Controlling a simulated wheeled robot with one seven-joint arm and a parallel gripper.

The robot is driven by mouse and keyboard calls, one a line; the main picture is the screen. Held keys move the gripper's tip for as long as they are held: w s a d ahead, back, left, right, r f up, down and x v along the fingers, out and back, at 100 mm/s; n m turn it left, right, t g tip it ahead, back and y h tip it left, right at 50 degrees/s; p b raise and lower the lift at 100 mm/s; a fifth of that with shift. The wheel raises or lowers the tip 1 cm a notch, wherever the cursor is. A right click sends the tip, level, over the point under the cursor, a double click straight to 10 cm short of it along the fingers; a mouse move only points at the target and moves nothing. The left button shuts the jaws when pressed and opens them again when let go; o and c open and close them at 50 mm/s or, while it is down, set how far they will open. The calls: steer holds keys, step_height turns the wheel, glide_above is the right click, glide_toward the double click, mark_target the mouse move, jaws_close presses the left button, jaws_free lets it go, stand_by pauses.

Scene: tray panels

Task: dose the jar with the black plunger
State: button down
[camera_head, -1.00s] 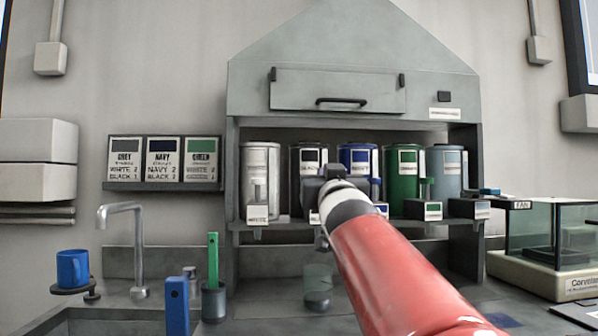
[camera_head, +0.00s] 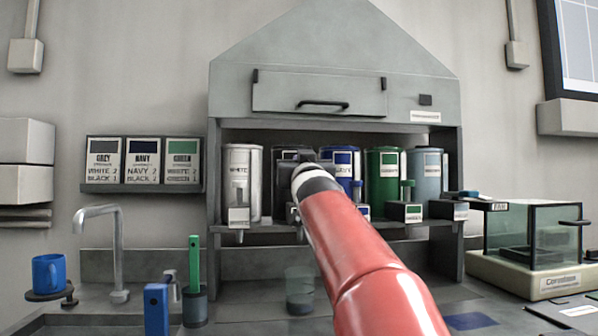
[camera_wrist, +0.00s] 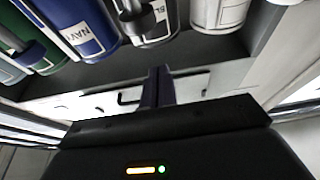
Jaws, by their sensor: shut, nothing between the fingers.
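The black canister (camera_head: 288,155) stands second from left on the shelf, between the white canister (camera_head: 242,180) and the navy one (camera_head: 345,168). My arm's end covers most of its front and its plunger in the head view. A clear glass jar (camera_head: 300,290) stands on the counter below it. My gripper (camera_wrist: 158,88) is shut and empty in the wrist view. Its fingers lie below the shelf edge there, near the canister with a white label (camera_wrist: 155,22), apart from it as far as I can tell.
A green canister (camera_head: 382,178) and a grey one (camera_head: 427,175) stand to the right on the shelf. The dispensing hood (camera_head: 335,55) encloses the shelf. A glass-sided balance (camera_head: 530,275) is at right; a sink, tap (camera_head: 119,250) and blue mug (camera_head: 48,272) are at left.

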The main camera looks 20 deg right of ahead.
steer(key=shift+w+d+f+b, duration=0.25)
steer(key=shift+w+f+b, duration=0.4)
steer(key=shift+w+f, duration=0.25)
steer(key=shift+f+b, duration=0.35)
steer(key=shift+f, duration=0.4)
